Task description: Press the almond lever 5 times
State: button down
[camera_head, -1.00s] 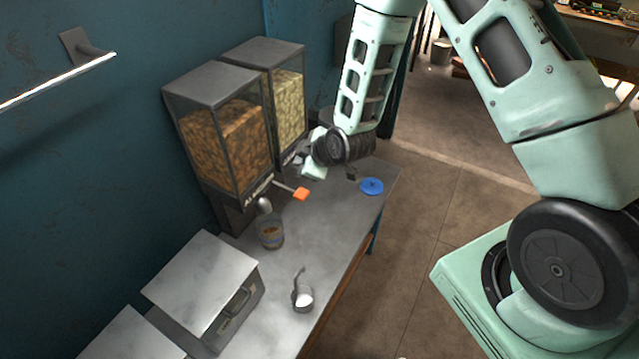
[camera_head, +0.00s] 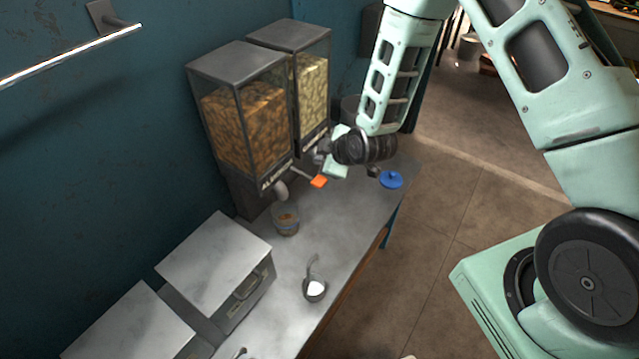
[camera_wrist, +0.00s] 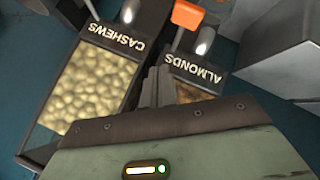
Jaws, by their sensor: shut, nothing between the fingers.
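The almond dispenser (camera_head: 245,125) stands against the wall, full of brown nuts. Its lever (camera_head: 319,182) ends in an orange tab and sticks out at the front. The orange tab also shows at the top of the wrist view (camera_wrist: 188,15). A clear cup (camera_head: 286,222) with some brown contents stands below the almond spout. My gripper (camera_head: 323,156) is shut and empty, above and behind the lever in the head view. In the wrist view its fingertips (camera_wrist: 157,82) lie between the CASHEWS and ALMONDS labels, apart from the orange tab.
The cashew dispenser (camera_head: 313,95) stands right beside the almond one. A blue lid (camera_head: 391,180) lies at the table's far end. A small cup with white contents (camera_head: 315,289) stands near the front edge. A metal box (camera_head: 215,265) is at the left.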

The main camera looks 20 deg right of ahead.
aim_at(320, 180)
jog(key=shift+f+b, duration=1.85)
jog(key=shift+f, duration=0.95)
jog(key=shift+f+b, duration=0.4)
jog(key=shift+b, duration=0.1)
jog(key=shift+f+b, duration=1.3)
dwell(0.8)
jog(key=shift+r, duration=0.2)
jog(key=shift+r+p, duration=0.9)
jog(key=shift+r, duration=0.65)
jog(key=shift+r+p, duration=1.5)
jog(key=shift+r, duration=1)
